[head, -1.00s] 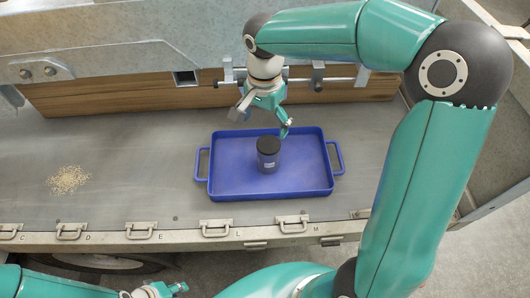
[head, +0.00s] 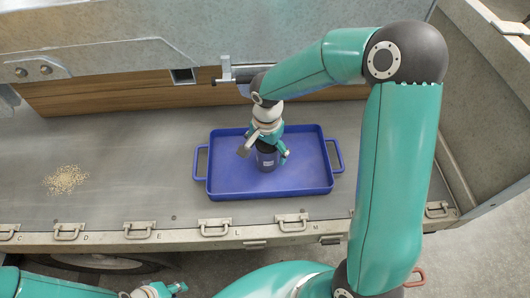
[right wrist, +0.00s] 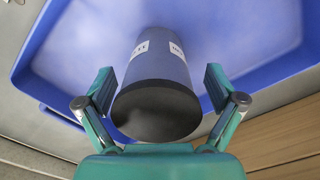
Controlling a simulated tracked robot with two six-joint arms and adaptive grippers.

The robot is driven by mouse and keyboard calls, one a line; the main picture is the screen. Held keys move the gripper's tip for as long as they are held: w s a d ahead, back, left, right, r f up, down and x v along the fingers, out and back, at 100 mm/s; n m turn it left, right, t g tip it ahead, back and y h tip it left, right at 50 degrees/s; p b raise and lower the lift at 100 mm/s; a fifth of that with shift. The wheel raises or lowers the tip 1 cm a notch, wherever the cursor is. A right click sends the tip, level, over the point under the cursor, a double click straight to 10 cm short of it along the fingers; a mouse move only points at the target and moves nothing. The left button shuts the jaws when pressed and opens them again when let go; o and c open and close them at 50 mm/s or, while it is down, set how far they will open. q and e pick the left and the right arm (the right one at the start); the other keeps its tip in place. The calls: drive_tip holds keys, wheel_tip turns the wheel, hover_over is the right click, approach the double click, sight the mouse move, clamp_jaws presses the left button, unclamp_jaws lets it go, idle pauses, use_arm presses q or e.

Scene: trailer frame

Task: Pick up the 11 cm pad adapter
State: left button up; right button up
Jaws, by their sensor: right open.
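The pad adapter (head: 267,160) is a dark blue-grey cylinder with a black top and a white label. It stands upright in the blue tray (head: 315,183). In the right wrist view the adapter (right wrist: 160,62) shows with its black top towards the camera. My right gripper (head: 267,153) is over the adapter from above, and its fingers (right wrist: 160,85) are open, one on each side, with gaps showing between them and the cylinder. My left gripper (head: 166,290) is at the bottom edge of the head view, away from the tray; its jaw state is unclear.
The tray has a handle (head: 201,163) at each end and lies on the grey trailer bed (head: 120,150). A pile of pale grains (head: 66,180) lies to the left. A wooden board (head: 120,93) runs along the back. Latches line the front edge.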

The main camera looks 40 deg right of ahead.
drive_tip(key=shift+f, duration=0.1)
drive_tip(key=shift+c, duration=0.4)
drive_tip(key=c, duration=1.6)
clamp_jaws()
drive_tip(key=shift+r, duration=0.2)
